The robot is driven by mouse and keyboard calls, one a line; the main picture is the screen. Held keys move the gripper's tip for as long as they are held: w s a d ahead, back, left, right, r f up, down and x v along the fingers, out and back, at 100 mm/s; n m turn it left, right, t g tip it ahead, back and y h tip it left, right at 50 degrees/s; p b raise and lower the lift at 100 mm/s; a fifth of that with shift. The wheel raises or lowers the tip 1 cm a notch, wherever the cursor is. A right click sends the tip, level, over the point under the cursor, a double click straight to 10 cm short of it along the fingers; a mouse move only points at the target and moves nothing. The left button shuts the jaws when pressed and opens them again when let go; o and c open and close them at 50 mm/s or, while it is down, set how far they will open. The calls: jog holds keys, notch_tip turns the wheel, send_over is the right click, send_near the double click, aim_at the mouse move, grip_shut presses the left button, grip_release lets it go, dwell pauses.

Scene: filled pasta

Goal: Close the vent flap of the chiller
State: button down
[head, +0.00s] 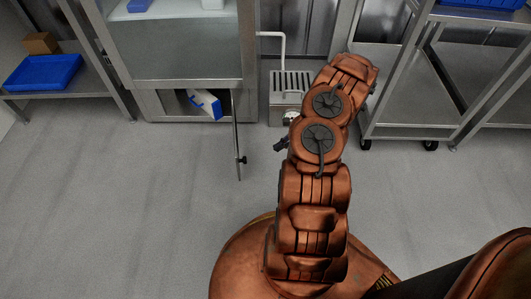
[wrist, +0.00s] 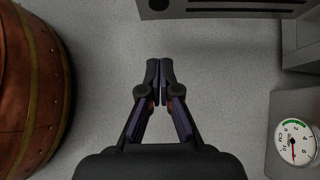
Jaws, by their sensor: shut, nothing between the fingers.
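A small grey metal unit (head: 289,103) with dark slots on top and a round gauge low on its front stands on the floor near the back wall. It may be the chiller; I cannot pick out a vent flap for certain. In the wrist view the gauge (wrist: 294,141) sits at the right edge, with a grey slotted metal part (wrist: 220,9) at the top. My gripper (wrist: 160,65) is shut and empty over the grey floor, apart from these parts. In the head view its dark end (head: 281,145) shows left of my arm, in front of the unit.
A steel cabinet (head: 175,95) stands at the left, with a thin panel (head: 236,135) jutting forward edge-on and a blue-and-white object (head: 205,103) inside below. A wheeled steel rack (head: 420,128) stands at the right. A blue tray (head: 43,72) lies on a left shelf. The front-left floor is clear.

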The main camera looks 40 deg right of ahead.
jog(key=w+a+r+b+x, duration=0.1)
jog(key=b+x, duration=0.3)
jog(key=x, duration=0.8)
jog(key=shift+a+r+b, duration=0.35)
jog(key=shift+a+r, duration=0.05)
jog(key=shift+r, duration=0.05)
